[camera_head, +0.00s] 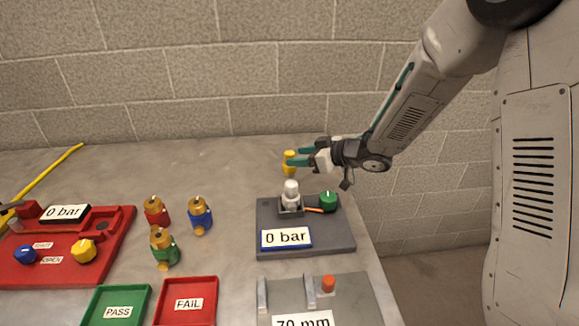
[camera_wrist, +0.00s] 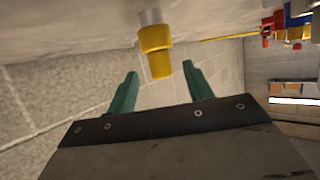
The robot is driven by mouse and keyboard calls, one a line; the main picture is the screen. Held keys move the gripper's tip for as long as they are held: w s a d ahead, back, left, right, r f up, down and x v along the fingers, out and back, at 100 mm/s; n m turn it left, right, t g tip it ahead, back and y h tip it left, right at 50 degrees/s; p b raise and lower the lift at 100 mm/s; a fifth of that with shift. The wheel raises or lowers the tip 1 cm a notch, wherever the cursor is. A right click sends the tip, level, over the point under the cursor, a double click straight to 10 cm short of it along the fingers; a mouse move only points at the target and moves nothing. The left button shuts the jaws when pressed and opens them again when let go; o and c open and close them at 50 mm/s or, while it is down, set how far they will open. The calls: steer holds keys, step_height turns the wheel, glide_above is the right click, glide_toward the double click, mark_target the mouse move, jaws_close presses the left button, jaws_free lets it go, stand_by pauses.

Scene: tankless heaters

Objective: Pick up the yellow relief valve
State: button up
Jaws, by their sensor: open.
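The yellow relief valve (camera_head: 290,168) stands behind the grey plate with the white fitting. In the wrist view the yellow valve (camera_wrist: 155,42) has a pale grey end at the tabletop side. My gripper (camera_head: 297,158) reaches in from the right, with its teal fingertips at the valve. In the wrist view my gripper (camera_wrist: 160,70) is open, one finger on each side in the picture. The valve's free end shows between the fingertips, with gaps to both. I cannot tell how deep it sits between them.
The grey plate (camera_head: 338,238) carries a white fitting (camera_head: 291,195), a green knob (camera_head: 328,201) and a "0 bar" display. PASS (camera_head: 118,292) and FAIL (camera_head: 188,280) trays lie in front. A block wall stands behind.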

mark_target(289, 171)
steer(key=x, duration=0.6)
jaws_close()
